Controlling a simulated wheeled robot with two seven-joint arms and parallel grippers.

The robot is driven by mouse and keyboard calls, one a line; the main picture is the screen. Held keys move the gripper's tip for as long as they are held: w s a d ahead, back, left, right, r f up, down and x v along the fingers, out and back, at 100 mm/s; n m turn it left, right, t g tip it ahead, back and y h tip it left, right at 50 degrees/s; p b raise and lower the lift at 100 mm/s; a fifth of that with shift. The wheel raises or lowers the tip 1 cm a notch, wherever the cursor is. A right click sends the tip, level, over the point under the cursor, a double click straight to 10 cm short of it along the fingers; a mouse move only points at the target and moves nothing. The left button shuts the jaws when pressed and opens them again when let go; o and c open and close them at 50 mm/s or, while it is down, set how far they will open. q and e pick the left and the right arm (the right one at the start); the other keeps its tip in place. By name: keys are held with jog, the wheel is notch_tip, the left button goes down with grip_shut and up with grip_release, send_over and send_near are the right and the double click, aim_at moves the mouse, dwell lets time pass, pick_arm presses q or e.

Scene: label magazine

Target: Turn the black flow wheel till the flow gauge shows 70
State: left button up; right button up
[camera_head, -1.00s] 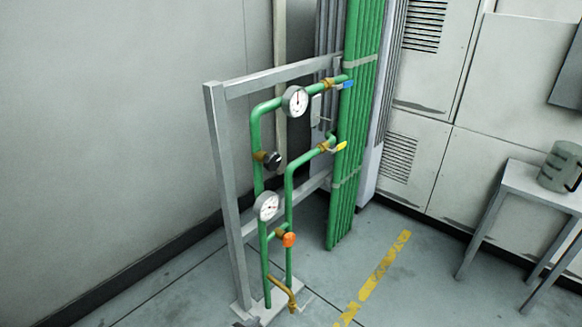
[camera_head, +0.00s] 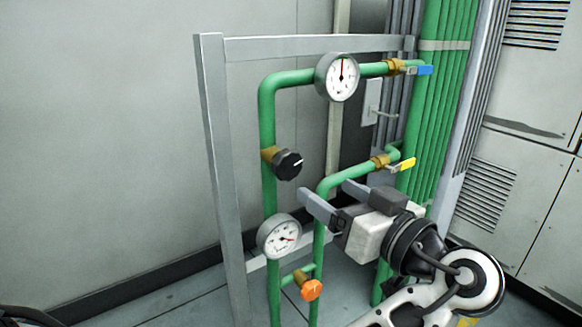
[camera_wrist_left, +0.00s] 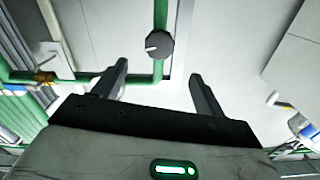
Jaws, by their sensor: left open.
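The black wheel (camera_head: 287,164) sits on a brass stub on the left green pipe, with a pale mark on its face. It also shows in the left wrist view (camera_wrist_left: 159,46), ahead of and between the fingers. The upper round gauge (camera_head: 341,77) has a red needle pointing about straight up. The lower round gauge (camera_head: 280,237) has its needle pointing right; its numbers are too small to read. I cannot tell which is the flow gauge. My left gripper (camera_head: 324,189) is open and empty, to the lower right of the black wheel and apart from it. My right gripper is not seen.
An orange knob (camera_head: 312,290) is below the lower gauge. A blue-handled valve (camera_head: 418,70) and a yellow-handled valve (camera_head: 401,165) are on the right pipes. A grey frame (camera_head: 214,160) stands left of the piping. Tall green pipes (camera_head: 436,110) rise behind.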

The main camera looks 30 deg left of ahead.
aim_at(291, 167)
pick_arm(q)
jog(key=b+x, duration=0.1)
jog(key=x, duration=1.1)
jog(key=shift+w+a+b, duration=0.2)
jog(key=shift+b, duration=0.1)
jog(key=c, duration=1)
